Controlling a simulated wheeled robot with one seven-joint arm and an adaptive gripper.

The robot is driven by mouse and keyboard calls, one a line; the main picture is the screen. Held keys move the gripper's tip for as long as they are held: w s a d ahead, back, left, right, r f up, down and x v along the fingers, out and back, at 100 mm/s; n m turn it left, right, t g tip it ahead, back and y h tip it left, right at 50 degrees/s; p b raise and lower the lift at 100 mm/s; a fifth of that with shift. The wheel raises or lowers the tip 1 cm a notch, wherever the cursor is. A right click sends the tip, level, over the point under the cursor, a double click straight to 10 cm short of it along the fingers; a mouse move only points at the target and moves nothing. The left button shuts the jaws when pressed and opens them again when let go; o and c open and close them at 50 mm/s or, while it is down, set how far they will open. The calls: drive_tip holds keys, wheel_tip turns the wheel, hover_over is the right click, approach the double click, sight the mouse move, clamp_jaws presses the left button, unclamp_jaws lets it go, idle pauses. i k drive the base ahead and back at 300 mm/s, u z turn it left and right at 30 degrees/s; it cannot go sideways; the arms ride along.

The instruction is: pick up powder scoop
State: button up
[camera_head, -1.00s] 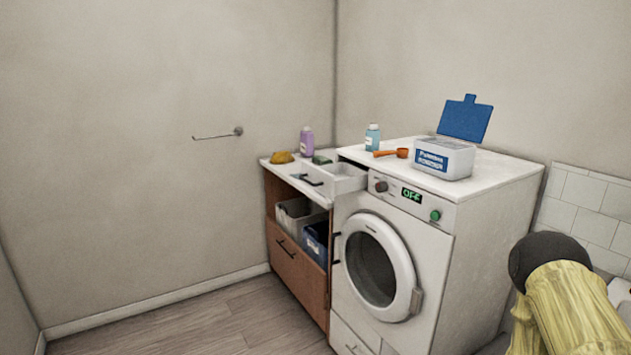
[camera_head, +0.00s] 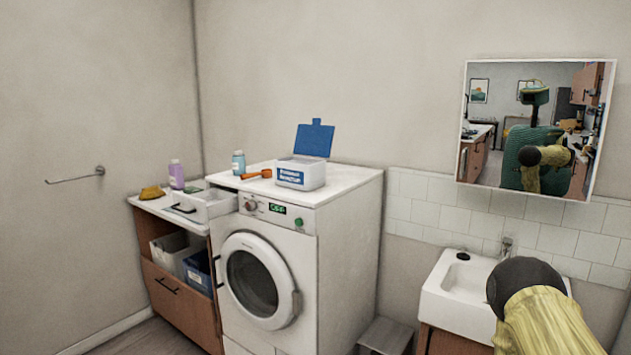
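The orange powder scoop (camera_head: 257,174) lies on top of the white washing machine (camera_head: 340,186). Its round cup end is to the right, close to the left side of a white powder box (camera_head: 313,175) with a raised blue lid (camera_head: 314,138). I cannot tell whether scoop and box touch. My arm shows at the lower right as a yellow sleeve with a dark rounded end, in front of the sink and far from the scoop. The fingers of my gripper do not show.
A blue bottle (camera_head: 239,163) stands behind the scoop. A sink (camera_head: 463,286), mirror (camera_head: 486,124) and small stool (camera_head: 387,335) are to the right.

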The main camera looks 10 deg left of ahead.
sight(256, 175)
drive_tip(key=z, duration=0.75)
drive_tip(key=i, duration=0.85)
drive_tip(key=u, duration=0.55)
